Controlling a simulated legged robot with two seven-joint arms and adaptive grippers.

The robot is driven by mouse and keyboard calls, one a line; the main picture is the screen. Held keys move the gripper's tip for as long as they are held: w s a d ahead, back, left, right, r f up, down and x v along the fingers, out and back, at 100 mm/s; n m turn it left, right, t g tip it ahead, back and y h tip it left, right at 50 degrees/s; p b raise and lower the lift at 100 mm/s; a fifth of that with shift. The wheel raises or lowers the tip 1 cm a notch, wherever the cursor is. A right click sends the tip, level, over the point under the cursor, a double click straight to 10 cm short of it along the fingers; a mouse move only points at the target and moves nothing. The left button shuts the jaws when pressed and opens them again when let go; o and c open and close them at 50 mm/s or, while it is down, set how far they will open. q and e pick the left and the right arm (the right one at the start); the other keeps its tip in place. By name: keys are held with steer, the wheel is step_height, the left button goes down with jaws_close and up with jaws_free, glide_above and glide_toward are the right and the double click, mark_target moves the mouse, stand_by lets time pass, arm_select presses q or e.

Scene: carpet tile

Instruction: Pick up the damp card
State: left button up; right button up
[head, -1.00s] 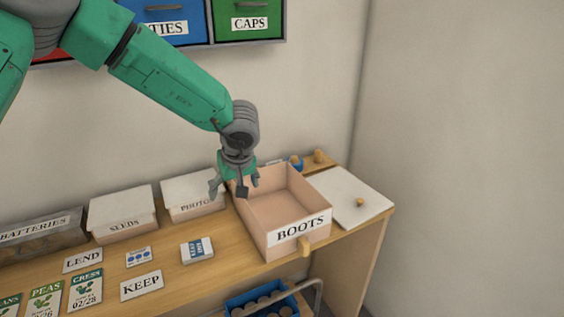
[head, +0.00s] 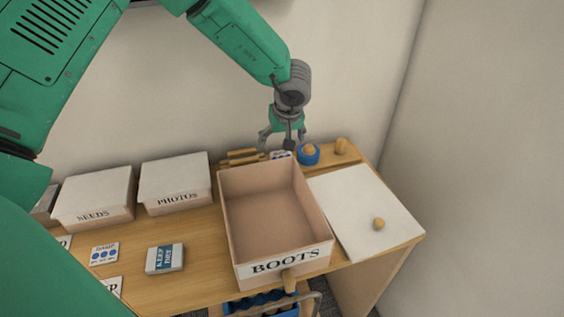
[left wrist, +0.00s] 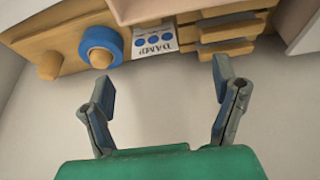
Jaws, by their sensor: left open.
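A white damp card with blue dots (head: 281,155) shows partly behind the BOOTS box, at the back of the bench. In the left wrist view the damp card (left wrist: 155,41) lies between a blue ring and wooden slats. My left gripper (head: 282,142) is open and empty above the back edge, by this card. In the left wrist view the spread fingers of my left gripper (left wrist: 163,82) are apart from the card. My right gripper is not in view.
The open BOOTS box (head: 320,225) stands in front of the back card. A blue ring with a wooden knob (head: 308,154) and wooden slats (head: 242,157) flank the card. A white board (head: 350,205) lies right. Lidded PHOTOS (head: 175,180) and SEEDS (head: 93,195) boxes stand left.

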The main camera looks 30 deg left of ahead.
mark_target(282, 153)
arm_select(q)
steer(key=f, duration=0.1)
steer(key=w+f, duration=0.1)
steer(key=shift+w+a+f, duration=0.15)
steer(key=shift+w+f, duration=0.05)
steer(key=shift+f, duration=0.15)
steer(key=x, duration=0.2)
steer(key=p+x, duration=0.1)
steer(key=x, duration=0.2)
steer(key=shift+w+a+f, duration=0.1)
steer(key=shift+a+f, duration=0.15)
steer(key=shift+a, duration=0.1)
steer(key=shift+w+f, duration=0.1)
steer(key=shift+d, duration=0.25)
steer(key=c, duration=0.9)
